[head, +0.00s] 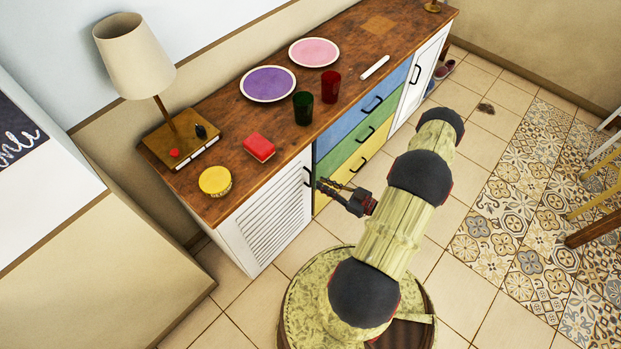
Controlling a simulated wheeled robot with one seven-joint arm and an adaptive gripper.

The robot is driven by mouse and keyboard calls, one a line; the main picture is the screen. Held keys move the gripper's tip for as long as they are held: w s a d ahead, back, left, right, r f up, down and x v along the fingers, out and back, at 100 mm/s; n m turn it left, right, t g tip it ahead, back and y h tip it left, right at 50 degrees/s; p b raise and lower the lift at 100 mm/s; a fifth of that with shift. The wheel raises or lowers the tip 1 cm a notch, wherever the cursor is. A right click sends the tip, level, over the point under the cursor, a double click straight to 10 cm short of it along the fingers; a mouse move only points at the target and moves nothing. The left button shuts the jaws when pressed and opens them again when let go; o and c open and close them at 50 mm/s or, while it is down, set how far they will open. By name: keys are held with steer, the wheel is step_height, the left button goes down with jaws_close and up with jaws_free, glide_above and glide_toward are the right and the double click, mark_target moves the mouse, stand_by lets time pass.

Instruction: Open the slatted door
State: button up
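The white slatted door (272,216) is at the near left end of the wooden-topped cabinet in the head view. It looks shut, flush with the cabinet front. Its dark handle (307,177) is upright near the door's right edge. My gripper (321,185) is just to the right of the handle, its fingers pointing left toward it. The fingertips look close to the handle, but I cannot tell whether they touch it. The fingers are small and dark here, and whether they are open or shut is unclear.
Blue, green and yellow drawers (360,140) with dark handles lie right of the door, behind my gripper. A lamp (140,70), yellow tin (215,181), red box (259,147), plates and cups stand on the cabinet top. The tiled floor (300,246) before the door is partly free, beside my base.

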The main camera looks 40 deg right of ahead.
mark_target(311, 178)
steer(key=shift+b+x, duration=0.65)
steer(key=shift+x, duration=2.35)
steer(key=shift+c, duration=0.9)
jaws_close()
